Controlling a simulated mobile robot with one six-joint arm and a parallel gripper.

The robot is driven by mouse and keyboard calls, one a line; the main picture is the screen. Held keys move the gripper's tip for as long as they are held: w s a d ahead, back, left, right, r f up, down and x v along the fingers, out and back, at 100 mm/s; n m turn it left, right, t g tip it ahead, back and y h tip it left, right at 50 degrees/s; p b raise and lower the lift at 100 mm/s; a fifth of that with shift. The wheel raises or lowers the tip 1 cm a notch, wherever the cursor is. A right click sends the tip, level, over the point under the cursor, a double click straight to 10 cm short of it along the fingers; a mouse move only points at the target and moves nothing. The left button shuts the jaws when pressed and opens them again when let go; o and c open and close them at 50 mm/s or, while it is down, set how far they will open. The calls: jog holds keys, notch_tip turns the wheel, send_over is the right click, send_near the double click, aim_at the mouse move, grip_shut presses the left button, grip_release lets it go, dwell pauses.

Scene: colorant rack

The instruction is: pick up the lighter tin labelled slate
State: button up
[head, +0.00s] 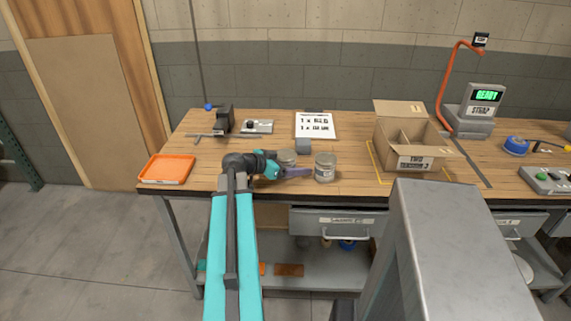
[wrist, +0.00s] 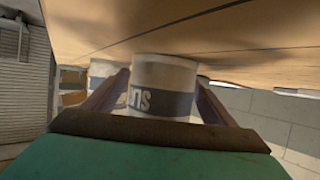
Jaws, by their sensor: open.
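Several small tins stand close together near the front edge of the workbench. A pale tin with a grey label (head: 325,168) is at the right, a second tin (head: 287,157) stands behind my gripper, and a greyer one (head: 303,145) sits farther back. My gripper (head: 308,172) is open, low over the bench, its fingers pointing right at the pale tin. In the wrist view a pale tin with a dark grey band (wrist: 165,85) shows between the two fingers (wrist: 160,92).
Another tin (wrist: 103,70) shows beyond the left finger in the wrist view. An orange tray (head: 167,169) lies at the bench's left. An open cardboard box (head: 416,162) stands to the right. Bare wood lies between tins and box.

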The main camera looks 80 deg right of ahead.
aim_at(287, 166)
dwell(0.4)
jog(key=c, duration=1.3)
jog(key=shift+r, duration=0.15)
jog(key=shift+r+b, duration=0.6)
jog(key=shift+r, duration=0.95)
jog(key=w+a, duration=0.1)
jog(key=a, duration=0.1)
jog(key=w+a+b, duration=0.1)
jog(key=a, duration=0.2)
jog(key=w+a, duration=0.1)
jog(key=a, duration=0.1)
jog(key=shift+a+r+b, duration=0.15)
jog(key=shift+r+b, duration=0.2)
jog(key=shift+b, duration=0.05)
jog(key=shift+w+a+b, duration=0.15)
jog(key=shift+a+b, duration=0.05)
jog(key=shift+b, duration=0.9)
jog(key=shift+w+a+b, duration=0.15)
jog(key=shift+a+b, duration=0.05)
jog(key=shift+b, duration=0.6)
jog(key=shift+a+b, duration=0.1)
jog(key=shift+b, duration=0.3)
